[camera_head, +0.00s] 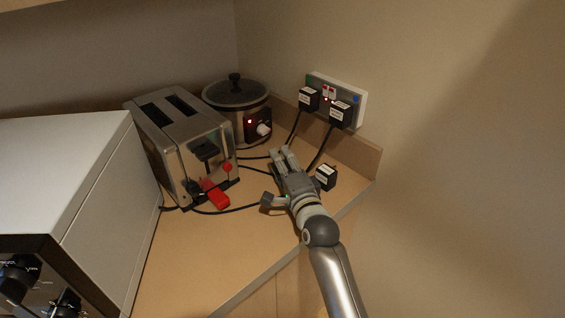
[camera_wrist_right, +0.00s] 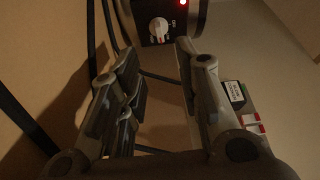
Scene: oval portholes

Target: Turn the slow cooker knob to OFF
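The slow cooker (camera_head: 224,98) stands at the back corner of the counter, with a dark lid and a black control panel. Its white knob (camera_head: 263,130) is on the panel beside a lit red light. In the right wrist view the knob (camera_wrist_right: 158,27) shows at the top, beyond the fingers, with white lettering near it that is too small to read surely. My right gripper (camera_head: 280,172) is over the counter in front of the cooker. My left gripper is not in view.
A steel toaster (camera_head: 185,145) stands left of the cooker, with a red object (camera_head: 214,194) at its front. A white appliance (camera_head: 75,170) fills the left. A wall socket (camera_head: 350,98) holds black plugs, and cables cross the counter. A loose black plug (camera_head: 326,177) lies beside my right gripper.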

